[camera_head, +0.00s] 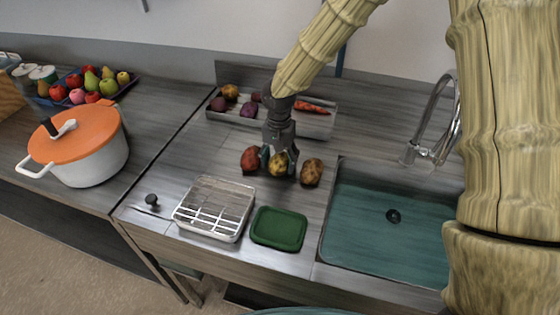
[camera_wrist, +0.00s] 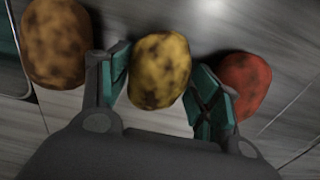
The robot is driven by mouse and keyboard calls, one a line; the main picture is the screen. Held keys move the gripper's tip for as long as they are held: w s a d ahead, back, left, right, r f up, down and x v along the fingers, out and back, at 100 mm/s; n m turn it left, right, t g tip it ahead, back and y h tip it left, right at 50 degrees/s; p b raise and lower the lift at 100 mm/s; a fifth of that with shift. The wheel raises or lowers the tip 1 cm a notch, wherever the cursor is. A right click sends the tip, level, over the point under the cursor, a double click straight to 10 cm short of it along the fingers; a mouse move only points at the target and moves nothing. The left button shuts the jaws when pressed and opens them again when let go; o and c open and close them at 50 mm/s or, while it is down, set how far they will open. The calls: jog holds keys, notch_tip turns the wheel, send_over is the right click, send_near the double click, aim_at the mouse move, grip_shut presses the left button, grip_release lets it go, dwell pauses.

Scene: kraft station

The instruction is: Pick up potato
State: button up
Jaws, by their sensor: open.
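Three potatoes lie in a row on the grey counter: a reddish one (camera_head: 250,160), a yellow one with dark spots (camera_head: 278,164) in the middle, and a brown one (camera_head: 312,172) on the right. My gripper (camera_head: 279,162) is open and low over the middle potato. In the wrist view, my gripper's teal fingers (camera_wrist: 158,88) stand on either side of the yellow potato (camera_wrist: 160,68). The right finger is close against the red potato (camera_wrist: 243,84). The brown potato (camera_wrist: 56,42) is left of the left finger. I cannot tell whether either finger touches the yellow potato.
A metal tray (camera_head: 215,117) of vegetables lies behind the potatoes. A wire rack (camera_head: 214,208) and a green lid (camera_head: 279,229) are in front. The teal sink (camera_head: 360,245) with a tall faucet (camera_head: 430,150) is at right. An orange-lidded pot (camera_head: 90,160) stands left.

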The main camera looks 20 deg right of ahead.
jog(key=shift+s+r, duration=0.2)
jog(key=shift+s, duration=0.1)
jog(key=shift+w+f, duration=0.1)
jog(key=shift+w, duration=0.05)
jog(key=c, duration=0.7)
jog(key=shift+c, duration=0.9)
